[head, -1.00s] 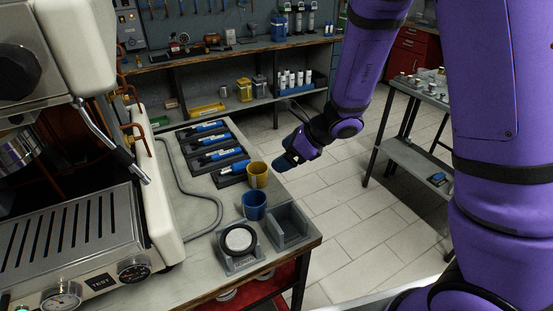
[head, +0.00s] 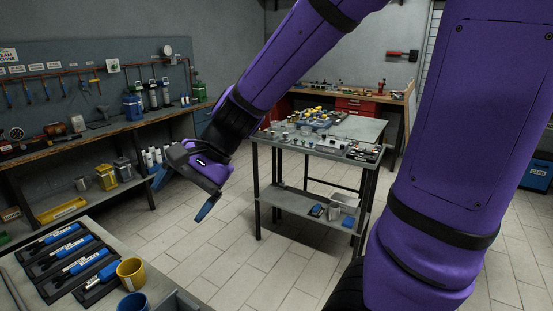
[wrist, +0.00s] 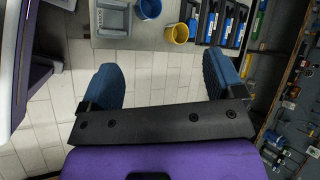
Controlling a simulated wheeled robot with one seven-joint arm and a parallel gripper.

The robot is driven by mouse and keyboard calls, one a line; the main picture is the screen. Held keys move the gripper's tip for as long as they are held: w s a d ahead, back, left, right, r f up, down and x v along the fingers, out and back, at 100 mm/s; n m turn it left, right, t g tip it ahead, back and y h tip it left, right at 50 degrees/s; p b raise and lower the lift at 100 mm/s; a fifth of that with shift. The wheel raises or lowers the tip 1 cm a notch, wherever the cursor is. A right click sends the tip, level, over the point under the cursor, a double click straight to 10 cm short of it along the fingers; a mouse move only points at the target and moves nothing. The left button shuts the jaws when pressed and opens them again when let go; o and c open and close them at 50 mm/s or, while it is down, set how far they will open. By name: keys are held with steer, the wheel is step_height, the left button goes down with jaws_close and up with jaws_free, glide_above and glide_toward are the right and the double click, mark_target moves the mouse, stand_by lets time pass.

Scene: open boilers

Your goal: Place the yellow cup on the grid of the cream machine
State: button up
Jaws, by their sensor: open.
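The yellow cup (head: 131,272) stands upright on the near worktable at the lower left of the head view, at the end of a row of black trays. It also shows at the top of the wrist view (wrist: 178,33). My gripper (head: 182,194) is open and empty, above the floor beyond the worktable's edge, apart from the cup. In the wrist view its blue fingertips (wrist: 160,82) are wide apart with only floor between them. The cream machine is outside the head view now; a pale edge at the left of the wrist view cannot be identified.
A blue cup (head: 134,303) stands beside the yellow cup, near a grey holder (wrist: 111,18). Black trays with blue tools (head: 68,262) lie behind. A metal cart (head: 318,150) stands further right. The tiled floor between is clear.

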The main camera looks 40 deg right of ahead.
steer(key=s+d+r+n+t+h, duration=0.3)
steer(key=s+d+r+n+h, duration=0.4)
steer(key=s, duration=0.5)
steer(key=d+n, duration=0.2)
steer(key=d, duration=0.1)
steer(key=shift+d+r+n, duration=0.3)
steer(key=shift+r, duration=0.05)
steer(key=shift+o, duration=0.4)
steer(key=shift+s+d+r+h, duration=0.15)
steer(key=shift+s+d+h, duration=0.15)
steer(key=shift+s, duration=0.05)
